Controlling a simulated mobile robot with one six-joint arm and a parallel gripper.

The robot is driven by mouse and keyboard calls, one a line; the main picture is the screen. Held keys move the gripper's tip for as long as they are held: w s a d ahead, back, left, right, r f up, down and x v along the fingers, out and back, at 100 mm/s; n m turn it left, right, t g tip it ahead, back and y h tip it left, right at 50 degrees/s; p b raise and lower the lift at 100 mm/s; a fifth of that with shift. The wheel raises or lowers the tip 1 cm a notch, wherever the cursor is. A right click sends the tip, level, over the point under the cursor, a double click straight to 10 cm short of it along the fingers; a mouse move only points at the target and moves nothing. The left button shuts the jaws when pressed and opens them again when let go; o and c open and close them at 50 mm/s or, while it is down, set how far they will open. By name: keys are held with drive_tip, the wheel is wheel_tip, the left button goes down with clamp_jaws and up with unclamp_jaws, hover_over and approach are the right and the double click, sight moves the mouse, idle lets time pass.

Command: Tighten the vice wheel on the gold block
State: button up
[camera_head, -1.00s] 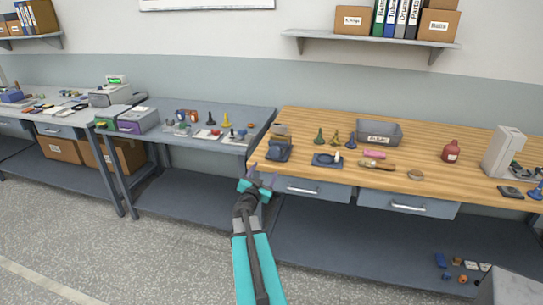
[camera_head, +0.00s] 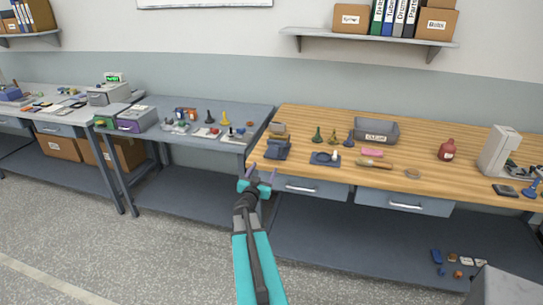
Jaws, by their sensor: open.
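A dark blue vice-like tool (camera_head: 277,150) stands at the front left corner of the wooden bench. A small tan-gold block (camera_head: 277,128) shows just behind it; I cannot tell whether it sits in the jaws. The wheel is too small to make out. My gripper (camera_head: 262,170) is open and empty, with its purple fingers apart. In the picture it lies just below and left of the vice, in front of the bench edge, apart from the vice.
The wooden bench (camera_head: 430,187) also holds a blue tray-like piece (camera_head: 325,158), a grey bin (camera_head: 376,131), a pink bar (camera_head: 372,152), a wooden-handled tool (camera_head: 374,164) and a red bottle (camera_head: 447,150). A grey bench (camera_head: 180,148) with small parts adjoins it at left. Floor in front is clear.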

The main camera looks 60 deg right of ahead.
sight(272, 154)
drive_tip(key=shift+p+x, duration=1.75)
drive_tip(key=shift+x, duration=4.6)
drive_tip(key=shift+f, duration=0.1)
drive_tip(key=c, duration=1.1)
